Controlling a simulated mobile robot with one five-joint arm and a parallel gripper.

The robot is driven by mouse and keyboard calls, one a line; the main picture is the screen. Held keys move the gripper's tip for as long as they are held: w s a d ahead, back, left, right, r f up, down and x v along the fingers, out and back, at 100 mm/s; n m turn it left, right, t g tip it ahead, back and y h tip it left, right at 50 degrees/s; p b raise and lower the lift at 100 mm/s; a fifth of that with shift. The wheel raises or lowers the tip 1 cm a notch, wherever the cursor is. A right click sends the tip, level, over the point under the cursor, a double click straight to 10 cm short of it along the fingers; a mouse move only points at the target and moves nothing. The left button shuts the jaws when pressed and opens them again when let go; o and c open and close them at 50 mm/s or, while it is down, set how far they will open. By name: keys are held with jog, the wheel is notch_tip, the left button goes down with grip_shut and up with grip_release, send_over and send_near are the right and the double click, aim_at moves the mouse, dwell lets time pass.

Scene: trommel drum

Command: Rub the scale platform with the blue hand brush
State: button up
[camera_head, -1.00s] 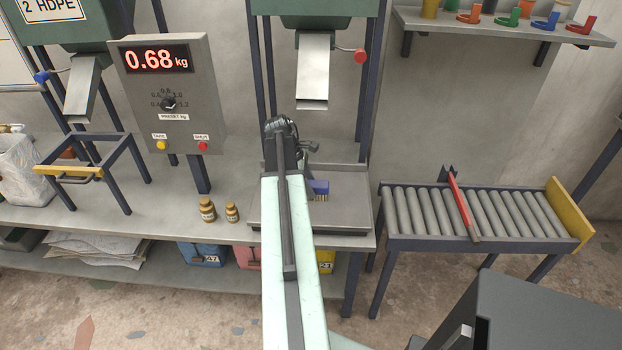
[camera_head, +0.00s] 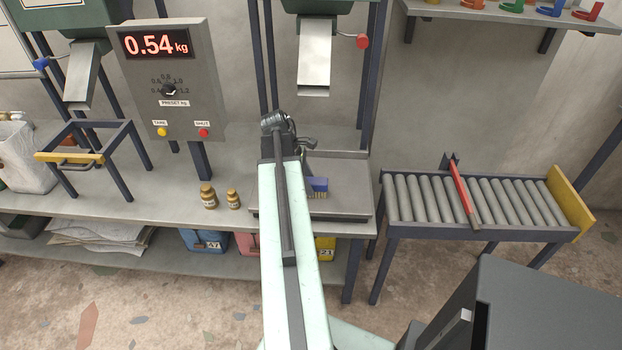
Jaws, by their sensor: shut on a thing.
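The scale platform (camera_head: 347,200) is a flat grey plate on the bench, under the middle chute. The blue hand brush (camera_head: 318,185) is at the platform, its blue body above and pale yellowish bristles below, to the right of my arm. The bristles seem to be down on the plate, though exact contact is hard to tell. My gripper (camera_head: 308,172) is shut on the brush; my arm hides part of the jaws and the left part of the platform. The scale display (camera_head: 156,43) reads 0.54 kg.
A roller conveyor (camera_head: 490,200) with a red bar (camera_head: 462,192) is to the right. The platform's right side is clear.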

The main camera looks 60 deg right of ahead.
jog(key=shift+w+a, duration=0.3)
jog(key=shift+w, duration=0.55)
jog(key=shift+w+d, duration=0.35)
jog(key=shift+d, duration=0.6)
jog(key=shift+w+d, duration=0.3)
jog(key=shift+d, duration=0.6)
